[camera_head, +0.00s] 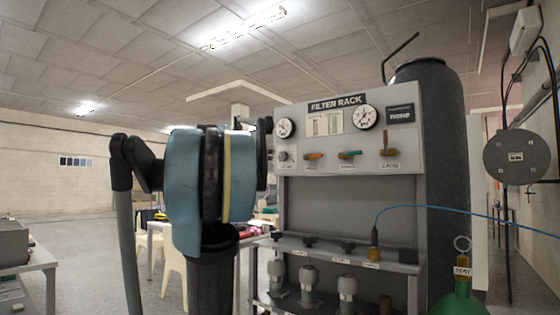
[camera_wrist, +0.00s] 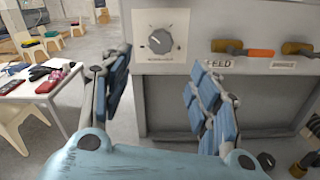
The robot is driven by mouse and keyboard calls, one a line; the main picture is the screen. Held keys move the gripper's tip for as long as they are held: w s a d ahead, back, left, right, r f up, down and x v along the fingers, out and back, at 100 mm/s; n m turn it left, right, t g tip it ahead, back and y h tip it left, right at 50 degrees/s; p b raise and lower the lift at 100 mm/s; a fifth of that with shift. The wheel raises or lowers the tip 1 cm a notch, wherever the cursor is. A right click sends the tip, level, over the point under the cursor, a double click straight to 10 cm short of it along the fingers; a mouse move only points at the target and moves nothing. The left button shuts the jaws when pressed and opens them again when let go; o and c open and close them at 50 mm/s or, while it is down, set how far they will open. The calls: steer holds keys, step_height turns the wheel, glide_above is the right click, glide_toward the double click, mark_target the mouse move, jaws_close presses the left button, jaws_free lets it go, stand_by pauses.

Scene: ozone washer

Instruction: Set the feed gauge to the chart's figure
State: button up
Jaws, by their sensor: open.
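The filter rack (camera_head: 350,187) stands right of my arm in the head view. It has a left round gauge (camera_head: 285,128), a right round gauge (camera_head: 365,117) and a pale plate (camera_head: 324,123) between them. The needle readings and the plate's print are too small to read. A small knob on a white scale plate (camera_wrist: 160,42) is at top centre in the wrist view.
More levers (camera_head: 350,155) line the panel to the right. A shelf (camera_head: 340,250) with several fittings juts out below. A blue hose (camera_head: 430,209) crosses at right, above a green cylinder (camera_head: 460,298). A white table (camera_wrist: 40,85) stands left in the wrist view.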

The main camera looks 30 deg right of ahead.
mark_target(281, 156)
steer(key=x, duration=1.4)
steer(key=shift+w+d, duration=0.1)
steer(key=c, duration=1.1)
